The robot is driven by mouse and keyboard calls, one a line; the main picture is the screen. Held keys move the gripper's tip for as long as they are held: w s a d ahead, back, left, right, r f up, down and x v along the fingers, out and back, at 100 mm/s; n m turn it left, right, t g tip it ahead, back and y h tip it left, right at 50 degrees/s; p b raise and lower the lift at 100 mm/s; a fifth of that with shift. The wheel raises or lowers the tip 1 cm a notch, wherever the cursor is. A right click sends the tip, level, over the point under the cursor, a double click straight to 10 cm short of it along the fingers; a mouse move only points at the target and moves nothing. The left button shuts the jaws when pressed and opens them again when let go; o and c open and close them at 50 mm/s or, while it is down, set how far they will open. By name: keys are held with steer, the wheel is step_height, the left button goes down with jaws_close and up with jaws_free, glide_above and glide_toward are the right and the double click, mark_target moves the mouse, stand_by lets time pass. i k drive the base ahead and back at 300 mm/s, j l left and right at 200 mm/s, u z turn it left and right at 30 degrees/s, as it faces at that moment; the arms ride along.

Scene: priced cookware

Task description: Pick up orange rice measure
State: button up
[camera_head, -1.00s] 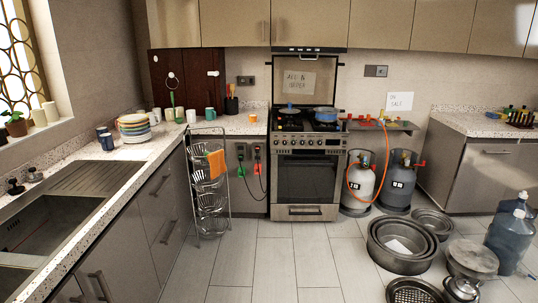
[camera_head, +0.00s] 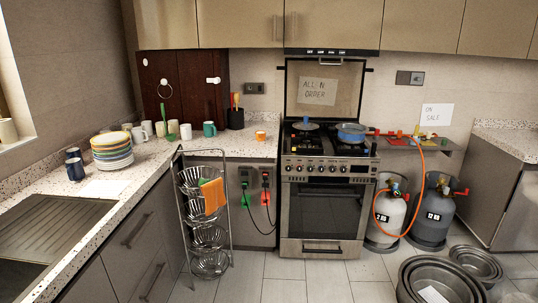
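A small orange cup-like item (camera_head: 260,135), which looks like the orange rice measure, stands on the speckled counter left of the stove. It is small in the picture, so its details are hard to tell. Its surroundings on the counter are clear on the near side. My gripper is not in view.
A wire basket rack (camera_head: 207,225) with an orange cloth (camera_head: 213,196) stands in front of the counter. Mugs (camera_head: 186,131), stacked plates (camera_head: 112,150) and a dark utensil holder (camera_head: 235,119) are on the counter. The stove (camera_head: 325,190) and gas cylinders (camera_head: 432,212) are right. Pans (camera_head: 440,282) lie on the floor; the middle floor is free.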

mark_target(260, 134)
steer(key=i, duration=1.45)
steer(key=i+u, duration=0.25)
steer(key=i, duration=0.85)
steer(key=i+l+u, duration=0.1)
steer(key=i+u, duration=0.15)
steer(key=i, duration=0.9)
